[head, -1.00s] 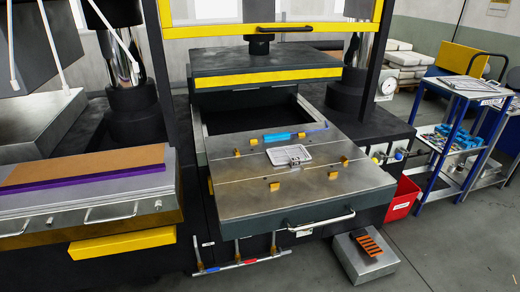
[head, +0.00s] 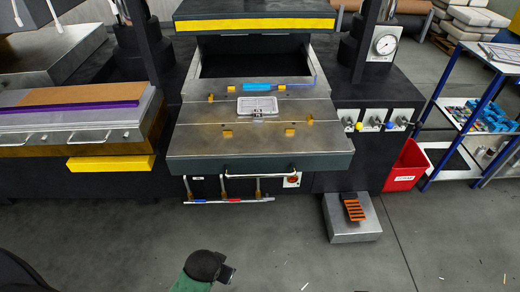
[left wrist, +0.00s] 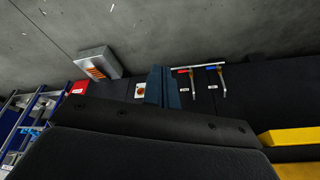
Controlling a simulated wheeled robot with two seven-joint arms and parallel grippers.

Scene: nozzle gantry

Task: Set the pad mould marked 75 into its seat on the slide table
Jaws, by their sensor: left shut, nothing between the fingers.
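A light grey rectangular plate (head: 257,105) with a raised rim and a small metal catch at its front lies on the slide table (head: 205,147). Its marking is too small to read, so I cannot tell whether it is the pad mould marked 75 or the seat. My left gripper (left wrist: 165,87) is shut and empty in the left wrist view, well away from the plate. In the head view a dark wrist on a green arm, mine, shows at the bottom, over the floor in front of the table. My right gripper is not in view.
Yellow blocks and a blue-handled tool (head: 257,86) lie on the slide table. A handle (head: 260,172) runs along its front edge. A pedal box (head: 350,219), a red bin (head: 407,167) and a blue trolley (head: 450,133) stand to the right.

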